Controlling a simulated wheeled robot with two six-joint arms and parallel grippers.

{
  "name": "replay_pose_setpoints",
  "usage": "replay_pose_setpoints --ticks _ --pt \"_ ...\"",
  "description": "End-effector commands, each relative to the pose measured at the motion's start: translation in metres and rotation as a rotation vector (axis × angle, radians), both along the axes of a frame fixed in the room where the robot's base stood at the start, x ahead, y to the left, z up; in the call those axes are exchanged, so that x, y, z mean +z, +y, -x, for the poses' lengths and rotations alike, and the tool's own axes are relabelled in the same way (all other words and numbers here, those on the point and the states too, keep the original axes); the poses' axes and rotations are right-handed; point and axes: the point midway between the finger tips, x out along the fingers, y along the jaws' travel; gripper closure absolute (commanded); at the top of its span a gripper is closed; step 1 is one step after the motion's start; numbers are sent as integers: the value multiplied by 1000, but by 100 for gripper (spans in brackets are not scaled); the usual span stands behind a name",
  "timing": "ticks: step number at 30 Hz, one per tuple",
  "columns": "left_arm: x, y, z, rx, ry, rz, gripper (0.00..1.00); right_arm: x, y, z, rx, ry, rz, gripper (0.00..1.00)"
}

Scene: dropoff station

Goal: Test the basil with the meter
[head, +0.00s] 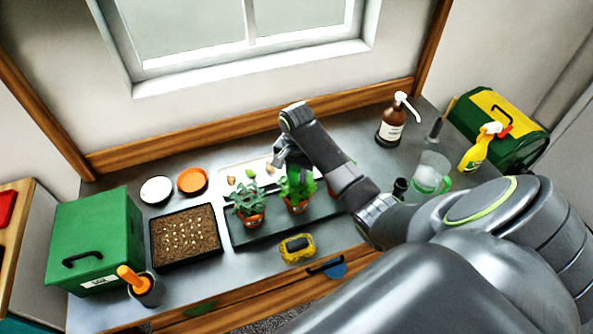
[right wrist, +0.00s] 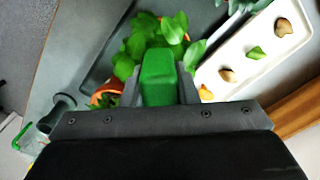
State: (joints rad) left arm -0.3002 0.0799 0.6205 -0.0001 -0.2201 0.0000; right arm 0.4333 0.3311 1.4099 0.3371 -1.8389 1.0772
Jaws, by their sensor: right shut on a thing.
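The basil (head: 297,188) is a bright green leafy plant in a terracotta pot on a dark tray, right of a second potted plant. Its leaves (right wrist: 150,42) also show in the right wrist view, behind the fingers. My right gripper (head: 284,160) is over the basil, pointing down. In the right wrist view my right gripper (right wrist: 160,95) is shut on a green block-shaped thing (right wrist: 158,76), seemingly the meter. Its lower end is hidden, so I cannot tell whether it touches the soil. My left gripper is not in view.
A potted plant (head: 248,200) with duller leaves stands beside the basil. A white tray (right wrist: 222,82) with small leaves and pieces lies behind.

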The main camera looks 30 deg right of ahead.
Motion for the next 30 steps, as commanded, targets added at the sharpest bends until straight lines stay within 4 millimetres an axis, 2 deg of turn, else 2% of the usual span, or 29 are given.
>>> replay_pose_setpoints --ticks 30 --pt "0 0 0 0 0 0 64 -12 0 0 1 0 0 100"
